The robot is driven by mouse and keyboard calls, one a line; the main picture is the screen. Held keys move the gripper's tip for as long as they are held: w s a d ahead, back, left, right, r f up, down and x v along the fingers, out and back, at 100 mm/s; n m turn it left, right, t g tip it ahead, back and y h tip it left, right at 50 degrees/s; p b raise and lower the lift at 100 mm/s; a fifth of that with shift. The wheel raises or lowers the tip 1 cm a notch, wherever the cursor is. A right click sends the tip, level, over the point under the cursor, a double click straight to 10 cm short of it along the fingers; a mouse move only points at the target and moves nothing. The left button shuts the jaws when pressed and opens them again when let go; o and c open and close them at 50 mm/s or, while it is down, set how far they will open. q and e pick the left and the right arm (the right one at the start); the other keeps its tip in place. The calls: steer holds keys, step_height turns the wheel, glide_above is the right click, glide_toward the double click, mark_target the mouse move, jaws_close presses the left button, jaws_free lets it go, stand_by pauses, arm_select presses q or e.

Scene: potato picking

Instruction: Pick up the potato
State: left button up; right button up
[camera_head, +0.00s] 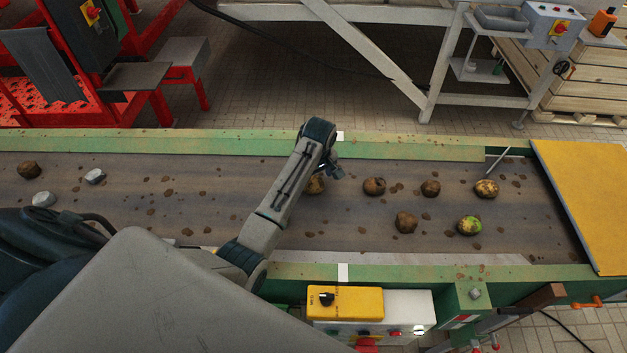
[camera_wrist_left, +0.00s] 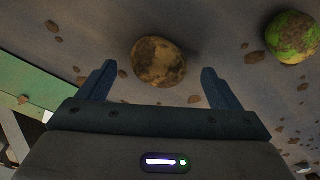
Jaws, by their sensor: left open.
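Several potatoes lie on the brown conveyor belt (camera_head: 345,230). One potato (camera_head: 315,185) is partly hidden behind my left arm. To its right lie a brown potato (camera_head: 374,186), another (camera_head: 430,188), one lower down (camera_head: 405,222), a yellowish one (camera_head: 486,189) and a green-patched one (camera_head: 469,225). My left gripper (camera_head: 335,172) is above the belt near the partly hidden potato. In the left wrist view its open fingers (camera_wrist_left: 160,86) have a brown, yellow-patched potato (camera_wrist_left: 158,62) just ahead of the gap. A green-patched potato (camera_wrist_left: 292,38) shows at upper right. My right gripper is not visible.
Pale stones (camera_head: 95,176) and a dark lump (camera_head: 29,169) lie on the belt at left. Green side rails (camera_head: 420,147) border the belt. A yellow panel (camera_head: 585,200) stands at its right end, and a yellow control box (camera_head: 345,302) at the near side. Soil crumbs are scattered about.

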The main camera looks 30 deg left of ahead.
arm_select(q)
steer(key=shift+a+f, duration=0.1)
steer(key=shift+f, duration=1.05)
steer(key=c, duration=1.1)
steer(key=shift+w+r, duration=0.1)
steer(key=shift+r, duration=0.05)
